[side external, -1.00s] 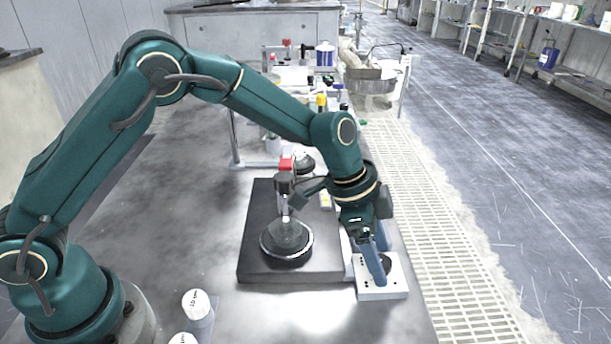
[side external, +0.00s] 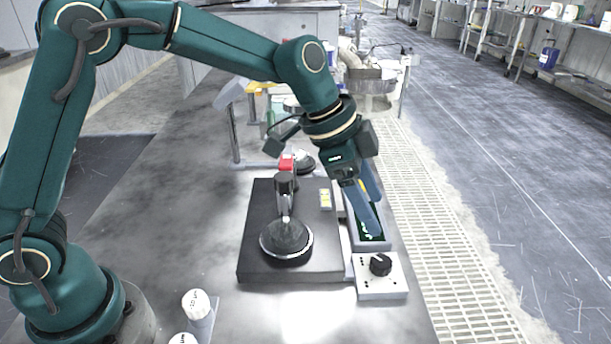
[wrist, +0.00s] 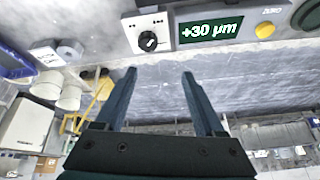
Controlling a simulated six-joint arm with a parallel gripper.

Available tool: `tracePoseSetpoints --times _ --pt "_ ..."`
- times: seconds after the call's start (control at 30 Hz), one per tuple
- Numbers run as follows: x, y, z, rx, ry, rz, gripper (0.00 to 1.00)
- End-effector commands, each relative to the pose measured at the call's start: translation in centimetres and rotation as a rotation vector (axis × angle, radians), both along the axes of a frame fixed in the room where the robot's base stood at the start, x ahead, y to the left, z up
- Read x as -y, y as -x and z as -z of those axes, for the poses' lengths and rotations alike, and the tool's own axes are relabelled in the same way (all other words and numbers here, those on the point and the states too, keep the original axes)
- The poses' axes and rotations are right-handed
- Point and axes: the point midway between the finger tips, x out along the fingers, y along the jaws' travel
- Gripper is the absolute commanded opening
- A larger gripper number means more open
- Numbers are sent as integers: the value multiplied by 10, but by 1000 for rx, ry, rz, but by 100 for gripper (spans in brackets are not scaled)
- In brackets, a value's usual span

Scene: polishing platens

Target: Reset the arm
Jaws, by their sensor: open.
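My gripper (side external: 370,217) is open and empty, with its two blue fingers raised above the right side of the work area. It also shows in the wrist view (wrist: 158,75), with a clear gap between the fingers. Below the fingers is a white control box with a black knob (side external: 380,264); the knob shows in the wrist view (wrist: 148,41) too. The fingers are apart from the knob. A display (wrist: 211,30) next to the knob reads "+30 µm". In the side view the fingers partly cover this display (side external: 371,232).
A black base (side external: 252,265) carries a round polishing platen (side external: 287,240) with an upright post on it. White cylinders (side external: 196,304) stand at the front left. The front middle of the bench is clear.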

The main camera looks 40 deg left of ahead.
Motion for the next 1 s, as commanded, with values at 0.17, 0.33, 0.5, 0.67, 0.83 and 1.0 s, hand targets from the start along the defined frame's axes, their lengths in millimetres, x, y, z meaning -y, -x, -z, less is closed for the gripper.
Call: tracePoseSetpoints --times 0.17,0.33,0.5,0.67,0.83,1.0 --pt "-31 20 -56 101 -1 -80 71" --pt "-61 56 -86 139 4 -219 71" --pt "-89 99 -96 151 16 -393 71" --pt "-112 142 -87 142 33 -582 71" --pt "-130 180 -63 99 54 -786 71" --pt "-139 202 -36 8 58 -950 71"
